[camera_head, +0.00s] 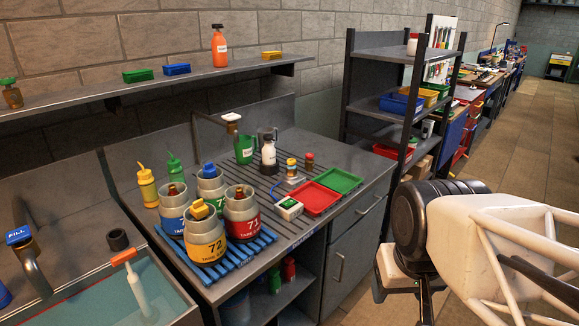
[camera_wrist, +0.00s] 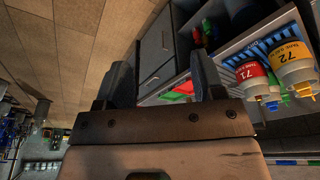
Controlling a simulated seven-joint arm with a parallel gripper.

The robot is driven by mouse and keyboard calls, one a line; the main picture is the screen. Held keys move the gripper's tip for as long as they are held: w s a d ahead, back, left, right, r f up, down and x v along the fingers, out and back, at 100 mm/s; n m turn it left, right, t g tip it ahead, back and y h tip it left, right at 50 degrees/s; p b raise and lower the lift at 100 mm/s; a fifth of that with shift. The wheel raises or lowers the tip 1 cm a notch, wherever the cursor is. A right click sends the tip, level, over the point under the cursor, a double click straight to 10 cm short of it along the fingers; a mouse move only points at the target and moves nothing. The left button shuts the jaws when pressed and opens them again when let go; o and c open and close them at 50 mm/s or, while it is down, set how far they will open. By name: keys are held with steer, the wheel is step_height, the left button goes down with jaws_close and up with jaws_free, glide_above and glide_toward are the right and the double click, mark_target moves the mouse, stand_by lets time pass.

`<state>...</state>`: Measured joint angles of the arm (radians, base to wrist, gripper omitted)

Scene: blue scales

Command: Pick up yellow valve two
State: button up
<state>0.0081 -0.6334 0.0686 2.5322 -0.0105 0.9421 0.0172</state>
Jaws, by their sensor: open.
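The yellow valve (camera_head: 200,209) sits on top of a grey container (camera_head: 206,240) with a yellow label reading 72. The container stands at the front of a blue slatted rack. In the wrist view the container (camera_wrist: 292,62) appears upside down at the upper right, with the yellow valve (camera_wrist: 304,93) at its end. My gripper (camera_wrist: 163,85) is open, its two dark fingers well apart with nothing between them. It is apart from the valve. In the head view my arm is at the right, and the fingers cannot be made out.
Beside it stand a red-labelled container (camera_head: 242,217), a blue-valved container (camera_head: 210,183) and another container (camera_head: 173,205). Yellow (camera_head: 147,187) and green bottles stand behind. Red (camera_head: 314,198) and green trays (camera_head: 338,180) lie right. A sink (camera_head: 165,272) is at left, a shelf (camera_head: 200,77) above.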

steer(key=shift+o, duration=0.4)
steer(key=shift+w+r, duration=0.1)
steer(key=w+a+r+m, duration=0.1)
steer(key=w+r+m, duration=0.25)
steer(key=w, duration=0.65)
steer(key=w+a+r+m, duration=0.15)
steer(key=w+r, duration=0.25)
steer(key=w, duration=0.6)
steer(key=m+g, duration=0.3)
steer(key=m, duration=1.3)
glide_above(292, 160)
steer(key=f, duration=1.9)
steer(key=shift+s+f, duration=0.3)
steer(key=shift+f, duration=0.1)
steer(key=shift+w+a+f, duration=0.1)
steer(key=shift+w+f, duration=0.15)
